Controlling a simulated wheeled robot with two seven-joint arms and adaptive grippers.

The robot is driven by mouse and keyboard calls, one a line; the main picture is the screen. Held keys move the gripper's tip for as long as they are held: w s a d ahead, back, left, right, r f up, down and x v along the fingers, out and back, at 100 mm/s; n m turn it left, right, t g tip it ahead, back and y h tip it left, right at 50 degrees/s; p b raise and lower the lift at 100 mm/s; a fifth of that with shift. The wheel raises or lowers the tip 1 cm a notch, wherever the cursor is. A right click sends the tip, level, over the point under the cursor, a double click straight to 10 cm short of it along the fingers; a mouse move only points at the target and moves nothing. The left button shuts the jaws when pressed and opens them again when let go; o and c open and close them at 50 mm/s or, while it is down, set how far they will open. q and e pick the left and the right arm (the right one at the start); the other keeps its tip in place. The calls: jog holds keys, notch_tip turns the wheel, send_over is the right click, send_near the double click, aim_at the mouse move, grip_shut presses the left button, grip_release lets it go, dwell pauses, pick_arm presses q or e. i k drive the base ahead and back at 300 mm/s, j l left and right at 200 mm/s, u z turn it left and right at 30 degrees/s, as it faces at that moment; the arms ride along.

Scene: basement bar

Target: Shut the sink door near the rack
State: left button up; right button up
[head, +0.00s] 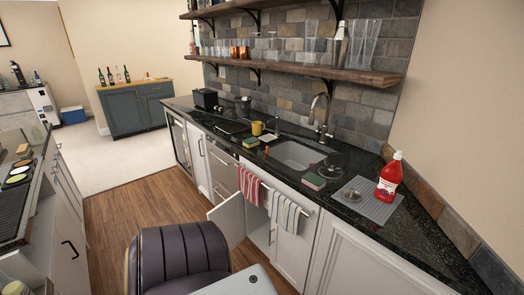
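The sink (298,154) is set in the black counter, with a curved faucet (322,118) behind it. Below it, a white sink door (228,219) stands open, swung out from the cabinet front toward the left. A dark gap shows beside its right edge. The neighbouring white door (291,258) to its right looks shut. A rail on the cabinet front holds a red striped towel (250,186) and a grey striped towel (286,213). The open door's lower part is partly hidden by a dark padded seat. Neither of my grippers is in view.
The dark padded seat (178,252) stands in front of the cabinets, close to the open door. A red bottle (389,181) stands on a grey mat (367,206) at the counter's right.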

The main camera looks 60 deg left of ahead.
aim_at(228, 215)
jog(key=j+z, duration=0.15)
jog(key=j, duration=1.95)
jog(key=k+j, duration=0.15)
jog(key=j, duration=0.35)
jog(key=k+j+z, duration=0.1)
jog(key=j, duration=0.4)
jog(key=k+j, duration=0.25)
jog(key=j, duration=0.25)
jog(key=k+j+z, duration=0.1)
jog(key=j, duration=0.4)
jog(key=k+j, duration=0.3)
jog(key=j, duration=0.2)
jog(key=k+j+z, duration=0.1)
jog(key=j, duration=0.4)
jog(key=k+j, duration=0.3)
jog(key=j, duration=0.15)
jog(key=k+j+z, duration=0.1)
jog(key=j, duration=0.35)
jog(key=k, duration=0.1)
